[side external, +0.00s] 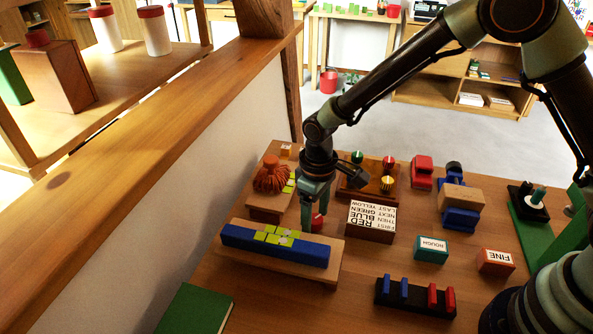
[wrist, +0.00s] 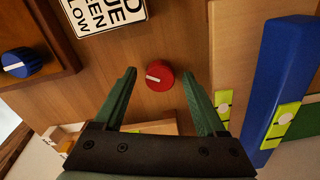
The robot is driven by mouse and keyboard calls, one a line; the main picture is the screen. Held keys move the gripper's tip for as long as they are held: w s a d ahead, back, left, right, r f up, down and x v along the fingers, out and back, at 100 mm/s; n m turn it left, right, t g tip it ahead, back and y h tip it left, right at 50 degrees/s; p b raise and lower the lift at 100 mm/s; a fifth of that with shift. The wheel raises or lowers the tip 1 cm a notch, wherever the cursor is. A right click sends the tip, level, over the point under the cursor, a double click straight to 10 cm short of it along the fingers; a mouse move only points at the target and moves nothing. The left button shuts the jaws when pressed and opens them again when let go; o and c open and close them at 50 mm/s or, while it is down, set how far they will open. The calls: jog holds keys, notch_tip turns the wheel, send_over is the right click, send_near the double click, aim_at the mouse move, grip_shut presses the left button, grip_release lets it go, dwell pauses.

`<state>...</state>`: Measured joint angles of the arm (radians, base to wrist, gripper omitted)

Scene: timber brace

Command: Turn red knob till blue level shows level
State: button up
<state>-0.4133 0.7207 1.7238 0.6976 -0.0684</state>
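The red knob (wrist: 160,78) with a white mark shows between my fingers in the wrist view. In the side view the red knob (side external: 319,222) is partly hidden by my gripper. My gripper (side external: 312,208) points down at it. In the wrist view my gripper (wrist: 160,100) is open, with a gap on each side of the knob. The blue level (side external: 275,243), a long bar with lime-green vials, lies along a wooden board beside the knob. It also shows at the right of the wrist view (wrist: 287,80). I cannot read its bubbles.
A sign block (side external: 371,221) stands close to the right of my gripper. Behind it is a box with several coloured knobs (side external: 370,181). An orange-brown coiled object (side external: 271,175) stands left of my gripper. ROUGH (side external: 431,249) and FINE (side external: 496,262) blocks sit farther right. The tabletop in front is partly clear.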

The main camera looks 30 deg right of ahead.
aim_at(316, 218)
notch_tip(316, 218, up, 12)
dwell(0.6)
jog(key=s+d+r+m+t, duration=0.2)
jog(key=s+d+r, duration=0.4)
jog(key=d, duration=0.3)
jog(key=s+d+r+m+t, duration=0.3)
jog(key=s+d+r, duration=0.2)
jog(key=d, duration=0.3)
jog(key=shift+s+d+r+m+t, duration=0.3)
jog(key=shift+s+d+r, duration=0.05)
jog(key=shift+s+r, duration=0.05)
